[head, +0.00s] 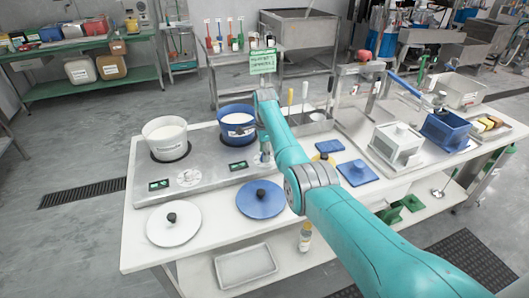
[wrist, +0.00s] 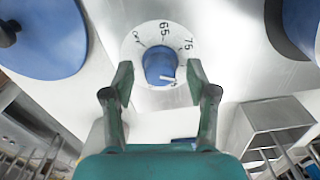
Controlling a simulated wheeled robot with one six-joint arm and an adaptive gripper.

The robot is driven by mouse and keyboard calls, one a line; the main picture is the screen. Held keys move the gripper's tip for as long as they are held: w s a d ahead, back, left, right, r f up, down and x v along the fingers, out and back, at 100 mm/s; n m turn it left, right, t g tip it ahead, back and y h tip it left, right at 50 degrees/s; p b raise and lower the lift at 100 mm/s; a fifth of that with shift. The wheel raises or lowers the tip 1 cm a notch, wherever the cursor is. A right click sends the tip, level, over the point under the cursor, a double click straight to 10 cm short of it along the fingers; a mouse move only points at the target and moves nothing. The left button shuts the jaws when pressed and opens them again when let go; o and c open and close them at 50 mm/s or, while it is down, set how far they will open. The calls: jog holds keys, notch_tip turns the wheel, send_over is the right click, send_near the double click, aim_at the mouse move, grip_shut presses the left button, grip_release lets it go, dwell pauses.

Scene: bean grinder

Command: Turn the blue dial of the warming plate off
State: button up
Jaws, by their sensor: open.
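The blue dial (wrist: 158,65) sits on a round white scale in the wrist view. The scale reads OFF at upper left, 65 at top and 75 at upper right. The dial's white mark points to the lower right, away from OFF. My gripper (wrist: 159,76) is open, with one finger on each side of the dial; I cannot tell whether they touch it. In the head view my gripper (head: 265,153) is over the steel warming plate (head: 215,178), in front of the blue pot (head: 238,124). The blue dial is hidden there behind my gripper and arm.
A white pot (head: 166,138) stands on the plate's left side, with a white dial (head: 188,177) before it. A white lid (head: 174,223) and a blue lid (head: 261,199) lie on the table in front. A green sign (head: 263,61) stands behind.

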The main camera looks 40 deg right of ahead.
grip_shut()
